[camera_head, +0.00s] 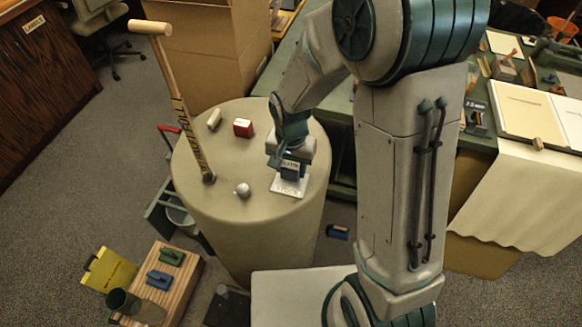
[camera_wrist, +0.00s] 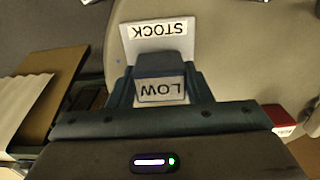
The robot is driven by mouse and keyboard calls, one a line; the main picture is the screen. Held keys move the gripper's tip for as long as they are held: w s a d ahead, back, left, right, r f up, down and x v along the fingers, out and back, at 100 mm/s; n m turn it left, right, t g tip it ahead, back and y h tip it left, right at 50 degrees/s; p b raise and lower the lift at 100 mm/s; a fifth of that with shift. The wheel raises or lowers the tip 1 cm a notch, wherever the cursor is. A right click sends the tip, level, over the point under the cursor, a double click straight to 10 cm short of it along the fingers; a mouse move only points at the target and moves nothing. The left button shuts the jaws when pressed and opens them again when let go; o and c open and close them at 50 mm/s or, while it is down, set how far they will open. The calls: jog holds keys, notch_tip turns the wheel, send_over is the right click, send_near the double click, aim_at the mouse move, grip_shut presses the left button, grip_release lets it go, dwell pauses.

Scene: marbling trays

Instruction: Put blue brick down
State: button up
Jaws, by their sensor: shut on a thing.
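The blue brick is a dark blue-grey block (camera_head: 290,172) with a white label reading LOW; it also shows in the wrist view (camera_wrist: 160,68). My gripper (camera_wrist: 160,90) is shut on it, with a finger on either side. In the head view the gripper points down over the round table. The brick is over a white plate (camera_head: 288,187) labelled STOCK, which also shows in the wrist view (camera_wrist: 128,38). I cannot tell whether the brick's underside touches the plate. My gripper hides part of the brick.
The round table (camera_head: 260,235) also holds a red block (camera_head: 243,128), a cream block (camera_head: 214,118), a small silver knob-like thing (camera_head: 242,190) and a tall wooden-handled stick (camera_head: 180,100). A blue object (camera_head: 337,232) lies on the floor. The tabletop's front is clear.

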aim_at(291, 165)
jog(key=shift+f, duration=0.8)
jog(key=shift+f, duration=0.15)
jog(key=o, duration=1)
notch_tip(291, 165, up, 12)
jog(key=shift+r, duration=0.2)
jog(key=s+d+r+n+t, duration=0.3)
jog(key=s+d+r, duration=0.4)
jog(key=s+d, duration=0.5)
jog(key=shift+s+r+n, duration=0.3)
jog(key=shift+s+n, duration=0.05)
jog(key=shift+n, duration=0.25)
